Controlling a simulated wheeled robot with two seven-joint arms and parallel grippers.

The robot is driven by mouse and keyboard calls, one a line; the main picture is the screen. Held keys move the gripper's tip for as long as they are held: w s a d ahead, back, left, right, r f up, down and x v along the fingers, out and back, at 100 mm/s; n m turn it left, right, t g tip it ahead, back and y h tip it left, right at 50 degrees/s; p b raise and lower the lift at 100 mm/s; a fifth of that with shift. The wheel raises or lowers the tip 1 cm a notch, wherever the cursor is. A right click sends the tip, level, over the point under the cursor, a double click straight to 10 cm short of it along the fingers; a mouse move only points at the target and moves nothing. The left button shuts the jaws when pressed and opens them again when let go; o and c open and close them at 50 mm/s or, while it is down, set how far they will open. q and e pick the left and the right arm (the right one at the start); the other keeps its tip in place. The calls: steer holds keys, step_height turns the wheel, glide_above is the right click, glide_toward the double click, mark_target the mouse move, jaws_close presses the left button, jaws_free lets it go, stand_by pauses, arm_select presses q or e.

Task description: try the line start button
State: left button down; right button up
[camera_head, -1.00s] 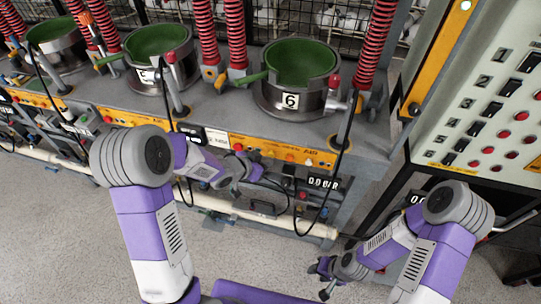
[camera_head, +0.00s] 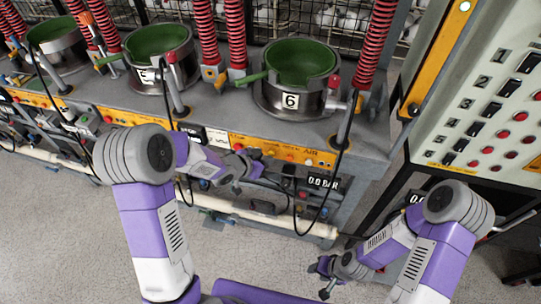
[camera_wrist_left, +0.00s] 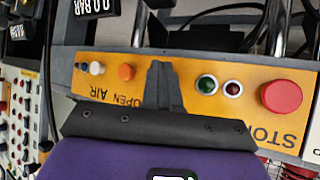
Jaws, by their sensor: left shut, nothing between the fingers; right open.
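The orange control strip (camera_wrist_left: 140,93) on the press bench shows upside down in the left wrist view. On it are a green button (camera_wrist_left: 206,85), a smaller red one (camera_wrist_left: 232,89) beside it, and a large red button (camera_wrist_left: 281,97) near cut-off STOP lettering. No label naming line start is readable. My left gripper (camera_head: 254,166) is shut and empty in front of the strip in the head view. In the left wrist view its fingers (camera_wrist_left: 161,75) lie left of the green button; contact cannot be told. My right gripper (camera_head: 322,278) is open, low over the floor.
Press pot 6 (camera_head: 290,102) and pot 5 (camera_head: 146,75) stand on the bench above. A switch cabinet (camera_head: 490,110) stands at right. Hanging cables cross the bench front.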

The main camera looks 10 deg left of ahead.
arm_select(q)
steer(key=shift+s, duration=0.15)
steer(key=shift+s+b, duration=0.3)
steer(key=shift+s, duration=0.4)
steer(key=shift+s+a+b, duration=0.1)
steer(key=shift+s+b, duration=0.7)
steer(key=shift+s, duration=1.7)
